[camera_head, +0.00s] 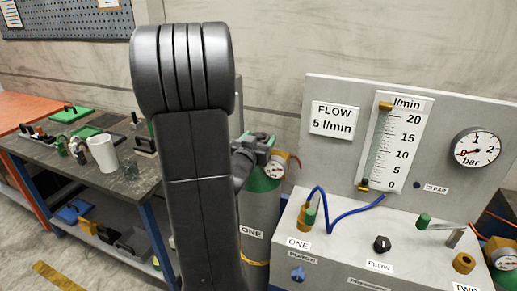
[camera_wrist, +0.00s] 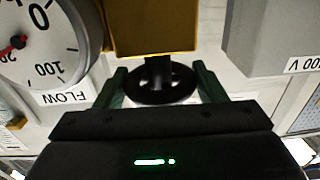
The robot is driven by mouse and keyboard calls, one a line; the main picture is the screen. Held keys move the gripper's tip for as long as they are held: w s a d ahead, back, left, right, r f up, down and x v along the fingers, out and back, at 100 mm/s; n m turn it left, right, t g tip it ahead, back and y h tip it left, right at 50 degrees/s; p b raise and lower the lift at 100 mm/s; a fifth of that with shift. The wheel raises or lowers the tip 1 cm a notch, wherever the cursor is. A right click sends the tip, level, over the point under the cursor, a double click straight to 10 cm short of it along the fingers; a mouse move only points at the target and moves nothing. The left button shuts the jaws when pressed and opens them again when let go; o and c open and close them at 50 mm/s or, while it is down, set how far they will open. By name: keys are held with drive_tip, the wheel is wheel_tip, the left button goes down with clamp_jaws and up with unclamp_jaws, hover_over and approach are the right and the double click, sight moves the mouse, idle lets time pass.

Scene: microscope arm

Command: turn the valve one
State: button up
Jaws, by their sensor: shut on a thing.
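A black round handwheel (camera_wrist: 150,98), valve one as I take it, sits on a short stem below a yellow block (camera_wrist: 150,30) in the wrist view. My gripper (camera_wrist: 160,82) has its two green fingers on either side of the wheel and is shut on it. In the head view my gripper (camera_head: 258,145) is at the top of the green and grey cylinder (camera_head: 258,215) labelled ONE, and the handwheel is hidden there. A round gauge (camera_head: 275,168) shows just right of the gripper. My arm covers much of the middle of the head view.
A white panel box (camera_head: 330,255) with a blue hose (camera_head: 345,210), a black FLOW knob (camera_head: 382,244) and a flow scale (camera_head: 395,140) stands right of the cylinder. A second gauge (camera_head: 476,150) is on the back panel. A workbench (camera_head: 140,190) with a white mug (camera_head: 103,153) stands left.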

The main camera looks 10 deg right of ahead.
drive_tip(key=shift+f+n+t+y+b, duration=0.1)
drive_tip(key=shift+n+t+y+b, duration=1.05)
drive_tip(key=shift+b, duration=1.3)
drive_tip(key=shift+r+g+y+b, duration=0.25)
drive_tip(key=shift+y+b, duration=0.25)
drive_tip(key=shift+y, duration=0.25)
drive_tip(key=o, duration=1)
drive_tip(key=shift+s+f, duration=0.1)
drive_tip(key=v, duration=1.3)
drive_tip(key=shift+s, duration=0.3)
drive_tip(key=shift+a, duration=0.1)
